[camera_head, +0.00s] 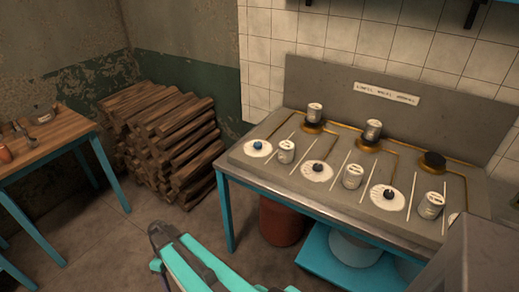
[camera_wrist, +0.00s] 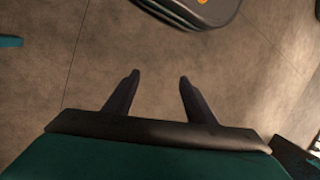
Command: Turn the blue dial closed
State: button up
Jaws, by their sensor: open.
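The blue dial (camera_head: 258,145) sits on a white round plate at the left end of the grey worktop. Two dark dials, the middle one (camera_head: 319,167) and the right one (camera_head: 389,194), sit on similar plates to its right. In the wrist view my gripper (camera_wrist: 158,78) has its two dark fingers apart with nothing between them, above bare floor. In the head view my teal arm is low in front of the worktop, well apart from the blue dial. The fingers are not clear there. The blue dial is not in the wrist view.
Several cans stand on the worktop (camera_head: 230,158), one (camera_head: 286,151) just right of the blue dial. Others stand on burners behind. A log pile (camera_head: 165,140) and a wooden table (camera_head: 50,140) are at left. A red-brown bin (camera_head: 281,222) stands below. Floor between is clear.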

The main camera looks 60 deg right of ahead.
jog(key=w+d+r+m+t+p, duration=0.1)
jog(key=w+d+r+t, duration=0.15)
jog(key=d+r, duration=0.65)
jog(key=w+d+r+m+t+p, duration=0.1)
jog(key=w+d+r, duration=0.35)
jog(key=d, duration=0.75)
jog(key=w+d+r+m+t+p, duration=0.1)
jog(key=w+d+r+t, duration=0.1)
jog(key=d+r, duration=0.75)
jog(key=m+t+h+p, duration=0.2)
jog(key=m+h, duration=0.2)
send_near(258, 144)
jog(key=w+d+v, duration=0.1)
jog(key=v, duration=0.5)
jog(key=shift+s+a+r, duration=0.1)
jog(key=shift+s+a, duration=0.1)
jog(key=shift+a, duration=0.3)
jog(key=shift+s+p+x, duration=0.1)
jog(key=shift+p+x, duration=1.15)
jog(key=shift+x, duration=2.25)
jog(key=shift+s+p+x, duration=0.15)
jog(key=shift+p+x, duration=1.1)
jog(key=shift+x, duration=2.2)
jog(key=shift+d, duration=0.1)
jog(key=shift+g, duration=0.25)
jog(key=c, duration=1)
